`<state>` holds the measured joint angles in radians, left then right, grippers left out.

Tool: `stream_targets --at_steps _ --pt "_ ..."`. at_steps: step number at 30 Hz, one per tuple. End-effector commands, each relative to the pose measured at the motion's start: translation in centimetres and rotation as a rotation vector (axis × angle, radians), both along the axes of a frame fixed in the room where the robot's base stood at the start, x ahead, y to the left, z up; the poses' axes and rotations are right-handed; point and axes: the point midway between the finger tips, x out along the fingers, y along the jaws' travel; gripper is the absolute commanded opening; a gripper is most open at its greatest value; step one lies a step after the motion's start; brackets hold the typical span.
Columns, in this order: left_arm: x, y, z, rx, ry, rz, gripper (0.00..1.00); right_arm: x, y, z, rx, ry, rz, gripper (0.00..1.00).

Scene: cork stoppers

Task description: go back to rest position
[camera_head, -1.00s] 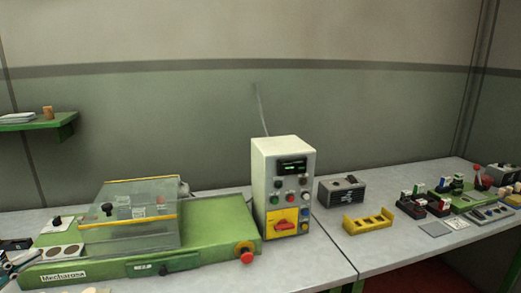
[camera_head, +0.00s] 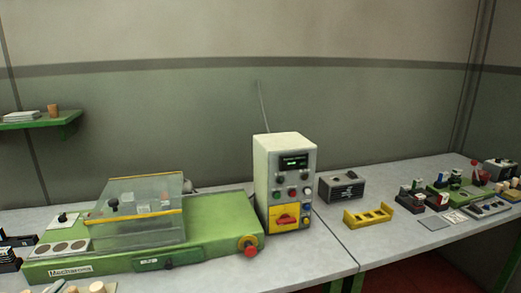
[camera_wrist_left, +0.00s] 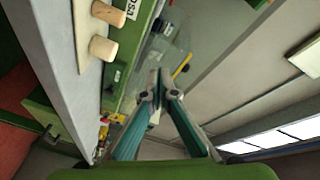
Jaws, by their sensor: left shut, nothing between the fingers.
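My left gripper (camera_wrist_left: 158,88) shows in the left wrist view with its teal fingers drawn together at the tips. Nothing is between them. Cork stoppers (camera_wrist_left: 103,48) lie on a light board beside the green machine, to the left of the gripper in the wrist view. They also show at the bottom left of the head view (camera_head: 97,287). My right gripper is in neither view.
A green machine (camera_head: 215,226) with a clear, yellow-edged cover (camera_head: 140,215) fills the left table. A white control box (camera_head: 285,180) stands right of it. A yellow holder (camera_head: 368,216) and several small parts lie on the right table. A green shelf (camera_head: 60,123) is on the wall.

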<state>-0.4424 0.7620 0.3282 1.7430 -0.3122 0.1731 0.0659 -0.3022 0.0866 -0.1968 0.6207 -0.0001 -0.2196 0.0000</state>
Motion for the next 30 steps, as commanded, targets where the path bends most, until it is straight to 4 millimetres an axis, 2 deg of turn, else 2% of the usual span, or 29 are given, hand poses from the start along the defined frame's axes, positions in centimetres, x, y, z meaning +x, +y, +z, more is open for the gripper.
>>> stream_targets --at_steps 1,3,8,12,15,21,30 --pt "-0.5 -1.1 -2.0 -0.062 0.041 0.056 0.0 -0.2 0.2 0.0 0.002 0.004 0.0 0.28" --pt "-1.4 -2.3 -4.6 -0.139 0.108 0.141 0.0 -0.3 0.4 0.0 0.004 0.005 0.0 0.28" --pt "-4.7 -6.1 -10.4 -0.315 0.292 0.313 0.0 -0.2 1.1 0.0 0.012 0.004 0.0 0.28" --pt "-8.9 -10.9 -14.7 -0.457 0.489 0.433 0.0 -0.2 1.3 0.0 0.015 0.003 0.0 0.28" --pt "-12.5 -14.9 -16.9 -0.546 0.641 0.498 0.0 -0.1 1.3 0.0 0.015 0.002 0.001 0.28" --pt "-18.4 -21.3 -18.7 -0.656 0.882 0.562 0.0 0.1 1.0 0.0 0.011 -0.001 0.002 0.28" --pt "-25.0 -28.1 -18.3 -0.742 1.14 0.582 0.0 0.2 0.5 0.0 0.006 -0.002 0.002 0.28"
